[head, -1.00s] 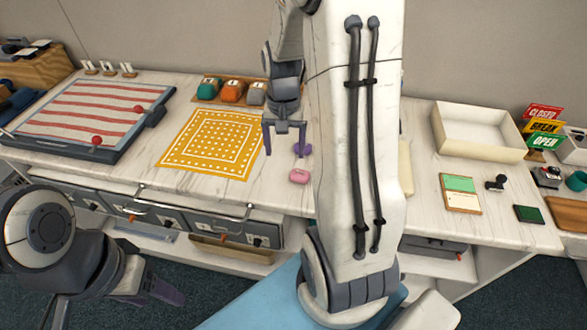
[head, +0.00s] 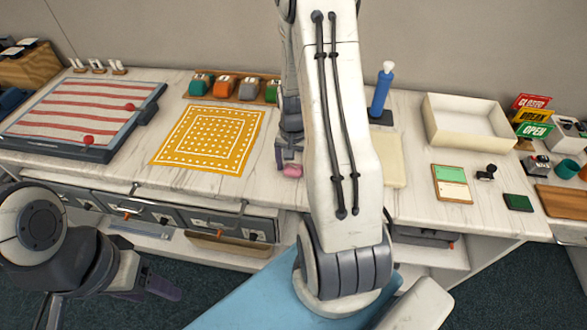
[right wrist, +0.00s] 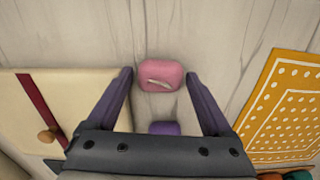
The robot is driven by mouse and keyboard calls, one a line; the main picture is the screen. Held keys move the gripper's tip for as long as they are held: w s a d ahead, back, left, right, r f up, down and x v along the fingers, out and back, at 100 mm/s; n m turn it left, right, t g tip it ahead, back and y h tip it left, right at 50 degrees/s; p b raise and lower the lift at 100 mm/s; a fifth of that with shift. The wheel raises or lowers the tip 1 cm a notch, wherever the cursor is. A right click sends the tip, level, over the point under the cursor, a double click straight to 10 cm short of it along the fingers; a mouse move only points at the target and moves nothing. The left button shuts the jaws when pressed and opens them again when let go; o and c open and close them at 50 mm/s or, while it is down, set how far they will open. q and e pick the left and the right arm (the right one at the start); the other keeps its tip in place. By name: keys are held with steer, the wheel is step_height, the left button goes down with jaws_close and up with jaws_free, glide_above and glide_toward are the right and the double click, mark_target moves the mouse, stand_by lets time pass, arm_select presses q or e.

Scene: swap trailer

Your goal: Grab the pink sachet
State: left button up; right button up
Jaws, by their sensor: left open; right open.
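The pink sachet (head: 293,171) lies on the white marbled counter near its front edge. It is a small rounded pink packet with a pale mark in the right wrist view (right wrist: 160,75). My right gripper (head: 288,152) is open over the counter beside the sachet, partly hidden by my right arm. In the right wrist view its two purple fingers stand apart, with the sachet between and slightly beyond their tips. I cannot tell the height gap. My left gripper (head: 158,288) is low at the left, in front of the drawers, open and away from the sachet.
A small purple object (right wrist: 164,128) is beside the sachet, between my right fingers. A yellow dotted cloth (head: 210,139) lies left. Drawers (head: 180,215) are below.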

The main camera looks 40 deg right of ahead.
steer(key=shift+f, duration=0.25)
steer(key=c, duration=1.1)
steer(key=shift+r, duration=0.1)
